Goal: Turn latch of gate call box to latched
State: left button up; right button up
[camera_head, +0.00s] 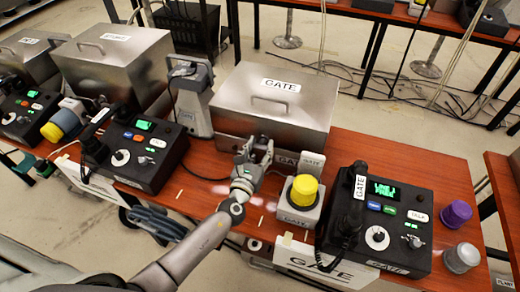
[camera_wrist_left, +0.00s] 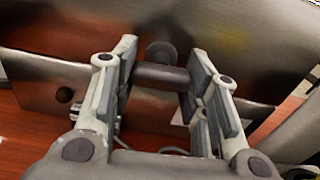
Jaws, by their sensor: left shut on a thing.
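The gate call box is a brushed metal box (camera_head: 275,105) with a lid handle and a GATE label, standing on the red-brown table in the head view. Its front face (camera_wrist_left: 75,85) fills the back of the left wrist view. The latch (camera_wrist_left: 161,77) is a dark grey bar on a round hub on that face. The bar lies roughly level across the wrist picture. My left gripper (camera_head: 256,150) is at the front of the box, with its fingers (camera_wrist_left: 163,52) on both ends of the bar, shut on it. In the head view the gripper hides the latch. My right gripper is not in view.
A yellow-capped grey box (camera_head: 303,192) and the black GATE phone console (camera_head: 375,222) stand close right of my gripper. A grey speaker-like unit (camera_head: 193,95) and another console (camera_head: 145,147) stand left. Purple (camera_head: 456,214) and grey knobs (camera_head: 461,258) sit at the right.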

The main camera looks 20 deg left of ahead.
pick_arm(q)
jog(key=n+b, duration=0.1)
jog(key=n, duration=0.1)
jog(key=n+b, duration=0.1)
jog(key=shift+d+f+n+b, duration=0.1)
jog(key=shift+f+n+b, duration=0.1)
jog(key=shift+n+b, duration=0.2)
jog(key=n+b, duration=0.2)
jog(key=n, duration=0.2)
jog(key=shift+d+r+n, duration=0.1)
jog(key=shift+n, duration=0.2)
jog(key=n+b, duration=0.2)
jog(key=n, duration=0.2)
jog(key=shift+r, duration=0.1)
jog(key=n, duration=0.4)
jog(key=shift+r+n+b, duration=0.15)
jog(key=shift+n+b, duration=0.15)
jog(key=shift+b, duration=0.05)
jog(key=o, duration=1)
jog(key=shift+o, duration=0.2)
jog(key=shift+s, duration=0.15)
